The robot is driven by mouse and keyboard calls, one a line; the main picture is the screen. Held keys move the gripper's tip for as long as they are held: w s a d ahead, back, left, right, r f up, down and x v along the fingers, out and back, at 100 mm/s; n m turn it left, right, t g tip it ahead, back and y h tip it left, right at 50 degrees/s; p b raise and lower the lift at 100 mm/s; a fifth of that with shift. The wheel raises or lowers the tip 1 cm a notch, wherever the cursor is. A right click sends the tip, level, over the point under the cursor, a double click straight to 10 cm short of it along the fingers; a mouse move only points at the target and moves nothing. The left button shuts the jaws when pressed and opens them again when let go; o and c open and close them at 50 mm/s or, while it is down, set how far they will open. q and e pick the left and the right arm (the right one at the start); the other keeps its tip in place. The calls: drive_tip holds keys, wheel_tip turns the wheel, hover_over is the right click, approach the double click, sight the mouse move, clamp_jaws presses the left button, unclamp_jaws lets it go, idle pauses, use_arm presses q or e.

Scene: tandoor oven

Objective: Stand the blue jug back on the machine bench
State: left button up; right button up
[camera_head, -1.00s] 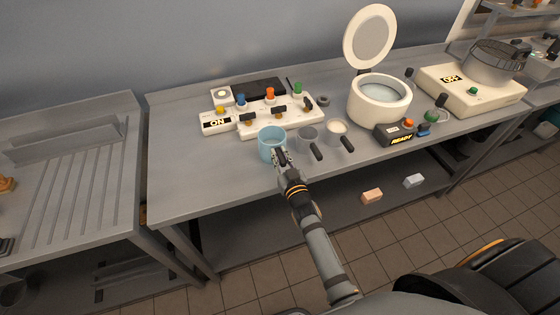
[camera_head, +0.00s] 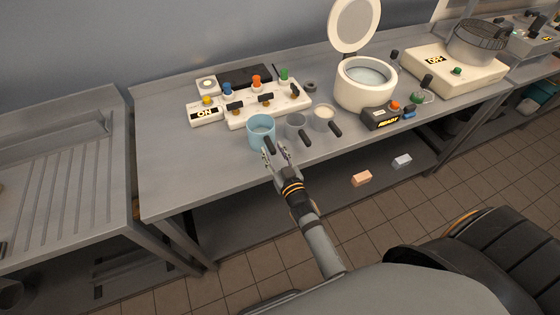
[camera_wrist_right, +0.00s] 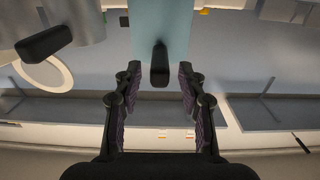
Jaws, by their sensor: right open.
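The blue jug (camera_head: 256,131) stands upright on the grey machine bench (camera_head: 180,166), near its front edge. Its dark handle (camera_head: 268,146) points toward me. My right gripper (camera_head: 277,154) is open at the handle, with its fingers spread. In the right wrist view, the blue jug (camera_wrist_right: 160,25) is straight ahead and its handle (camera_wrist_right: 160,66) lies midway between the open fingertips (camera_wrist_right: 160,72), with a gap on both sides. My left gripper is not in view.
A grey jug (camera_head: 296,126) and a jug with pale contents (camera_head: 323,117) stand just right of the blue jug. Behind are a valve panel (camera_head: 268,112) and a white round pot with its lid up (camera_head: 366,90). The bench left of the blue jug is clear.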

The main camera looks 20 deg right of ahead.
drive_tip(key=s+p, duration=0.1)
drive_tip(key=s, duration=0.7)
drive_tip(key=shift+d, duration=0.1)
drive_tip(key=s+d+f+g, duration=0.1)
drive_tip(key=s+f+g, duration=0.35)
drive_tip(key=f, duration=0.95)
drive_tip(key=s+d+f+g, duration=0.1)
drive_tip(key=s+f+g, duration=0.4)
drive_tip(key=f, duration=1)
drive_tip(key=s+d+f+g, duration=0.2)
drive_tip(key=s+f, duration=0.3)
drive_tip(key=s, duration=0.3)
drive_tip(key=s+d+f+g+h, duration=0.1)
drive_tip(key=s+d+f+g, duration=0.2)
drive_tip(key=s, duration=0.6)
drive_tip(key=s+d+f+g, duration=0.2)
drive_tip(key=s+f, duration=0.4)
drive_tip(key=s, duration=0.3)
drive_tip(key=shift+d+f, duration=0.35)
drive_tip(key=shift+d, duration=0.5)
